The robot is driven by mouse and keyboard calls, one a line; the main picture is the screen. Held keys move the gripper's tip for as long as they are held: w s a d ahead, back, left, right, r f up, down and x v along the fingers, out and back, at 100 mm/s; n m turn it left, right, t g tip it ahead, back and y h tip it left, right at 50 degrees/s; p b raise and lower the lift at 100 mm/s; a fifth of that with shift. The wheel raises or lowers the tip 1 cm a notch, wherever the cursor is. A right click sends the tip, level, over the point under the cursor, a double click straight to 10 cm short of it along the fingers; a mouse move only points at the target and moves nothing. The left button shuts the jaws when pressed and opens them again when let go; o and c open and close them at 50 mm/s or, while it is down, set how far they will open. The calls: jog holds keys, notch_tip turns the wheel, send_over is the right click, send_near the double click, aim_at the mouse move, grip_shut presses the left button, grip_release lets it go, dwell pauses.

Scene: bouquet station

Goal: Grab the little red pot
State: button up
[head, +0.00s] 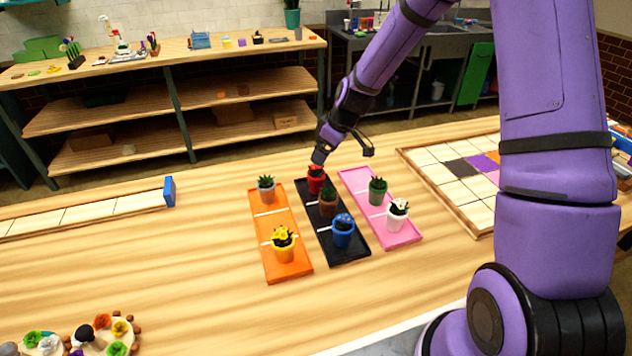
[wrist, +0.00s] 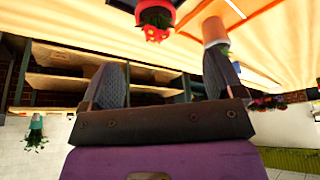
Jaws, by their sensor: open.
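The little red pot (head: 315,184) stands at the far end of the black tray (head: 352,250), with a dark plant with red parts in it. My gripper (head: 321,155) is just above and behind it in the head view, overlapping its top. In the wrist view the picture is upside down. There the red pot (wrist: 157,5) is at the top edge, partly cut off, its plant hanging downward. My gripper (wrist: 164,78) shows there with its two fingers wide apart and nothing between them. The pot is beyond the fingertips, roughly in line with the gap.
A brown pot (head: 328,208) and a blue pot (head: 343,236) share the black tray. The orange tray (head: 275,222) holds grey and yellow pots to the left. The pink tray (head: 407,241) holds green and white pots to the right.

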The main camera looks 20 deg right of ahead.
aim_at(314, 172)
jog(key=x, duration=1)
jog(key=shift+w+d+f, duration=0.1)
jog(key=shift+w+f, duration=0.1)
jog(key=shift+f, duration=0.2)
jog(key=shift+c, duration=0.3)
jog(key=c, duration=1.1)
jog(key=shift+c, duration=0.2)
jog(key=shift+r, duration=0.1)
